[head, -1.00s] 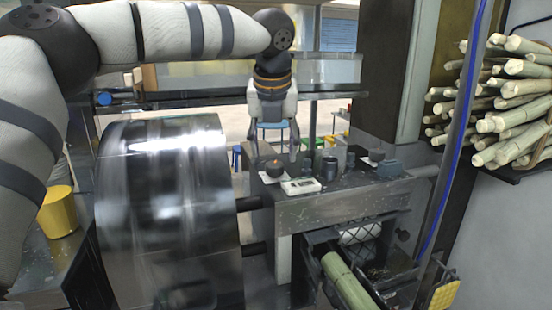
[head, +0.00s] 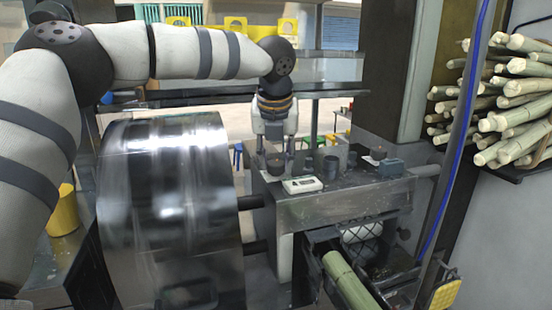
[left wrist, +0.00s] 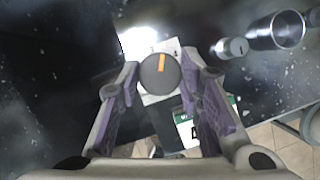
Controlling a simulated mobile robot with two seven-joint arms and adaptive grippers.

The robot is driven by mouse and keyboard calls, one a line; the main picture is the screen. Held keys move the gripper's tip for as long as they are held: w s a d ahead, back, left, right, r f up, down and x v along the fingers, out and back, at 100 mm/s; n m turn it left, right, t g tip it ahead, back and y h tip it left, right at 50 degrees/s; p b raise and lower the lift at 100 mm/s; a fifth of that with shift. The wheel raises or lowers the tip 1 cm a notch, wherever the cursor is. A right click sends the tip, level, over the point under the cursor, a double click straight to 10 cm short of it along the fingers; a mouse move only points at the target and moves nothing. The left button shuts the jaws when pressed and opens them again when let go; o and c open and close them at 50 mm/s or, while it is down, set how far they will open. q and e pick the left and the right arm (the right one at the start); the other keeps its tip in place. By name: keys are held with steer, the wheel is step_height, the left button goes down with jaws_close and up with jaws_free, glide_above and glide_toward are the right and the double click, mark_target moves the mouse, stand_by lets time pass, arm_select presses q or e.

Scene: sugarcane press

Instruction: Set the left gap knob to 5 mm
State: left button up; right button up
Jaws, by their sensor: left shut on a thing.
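The left gap knob (head: 275,162) is a dark round knob on the press housing. In the left wrist view it shows as a grey disc (left wrist: 159,75) with an orange pointer line directed to the top of that picture. A white scale plate lies under it; its marks are too blurred to read. My left gripper (head: 276,152) reaches down from above and is shut on the knob, one finger at each side (left wrist: 160,78). A white readout box (head: 302,185) sits in front of the knob; its digits are not clear. My right gripper is not in view.
Dark cups (head: 331,167) stand between the knobs. A large metal drum (head: 165,210) is at left. Cane stalks (head: 505,100) lie on a rack at right; another cane (head: 348,283) lies in the feed chute.

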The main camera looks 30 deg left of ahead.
arm_select(q)
steer(key=shift+m, duration=0.4)
steer(key=m+h, duration=0.1)
steer(key=m, duration=0.1)
steer(key=m+h, duration=0.1)
steer(key=m, duration=0.1)
steer(key=shift+a+m+t, duration=0.2)
steer(key=shift+m+t, duration=0.1)
steer(key=shift+m, duration=0.1)
steer(key=m+h, duration=0.1)
steer(key=m, duration=0.2)
steer(key=shift+f+m, duration=0.1)
steer(key=shift+m, duration=0.3)
steer(key=m, duration=0.1)
steer(key=m+h+b, duration=0.1)
steer(key=shift+a+f+m+g, duration=0.1)
steer(key=shift+a+m+g, duration=0.05)
steer(key=shift+m+g, duration=0.2)
steer(key=shift+w+m+g+h+b, duration=0.1)
steer(key=shift+m+g+h+b, duration=0.4)
steer(key=shift+m, duration=0.75)
steer(key=shift+m+g+h+b, duration=0.4)
steer(key=shift+m+h, duration=0.1)
steer(key=shift+m, duration=1.3)
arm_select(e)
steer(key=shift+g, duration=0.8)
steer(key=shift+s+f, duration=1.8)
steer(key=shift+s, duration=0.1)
